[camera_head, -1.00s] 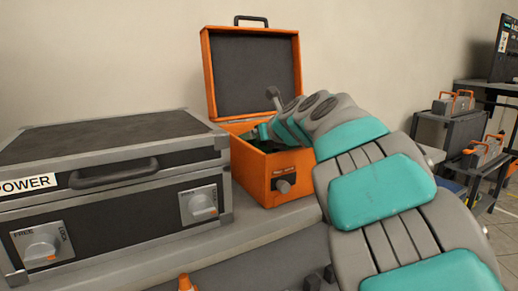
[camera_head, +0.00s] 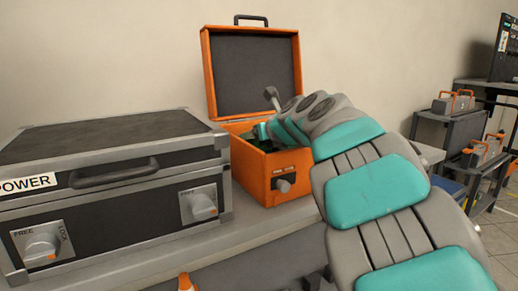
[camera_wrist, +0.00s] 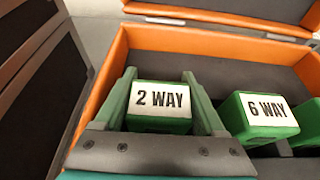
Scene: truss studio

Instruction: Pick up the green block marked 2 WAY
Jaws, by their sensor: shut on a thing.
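The green block marked 2 WAY (camera_wrist: 160,106) sits between the two green fingers of my gripper (camera_wrist: 162,98) in the wrist view, its white label facing the camera. My gripper is shut on it, a finger on each side. The block is inside or just over the open orange case (camera_wrist: 215,45); I cannot tell whether it touches the bottom. In the head view my gripper (camera_head: 262,132) reaches into the orange case (camera_head: 264,180), and the block is not clearly visible there.
A green block marked 6 WAY (camera_wrist: 262,115) stands right of my gripper, with part of another green block at the right edge. The case's raised lid (camera_head: 253,72) stands behind. A black POWER case (camera_head: 110,185) stands to the left on the same grey bench.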

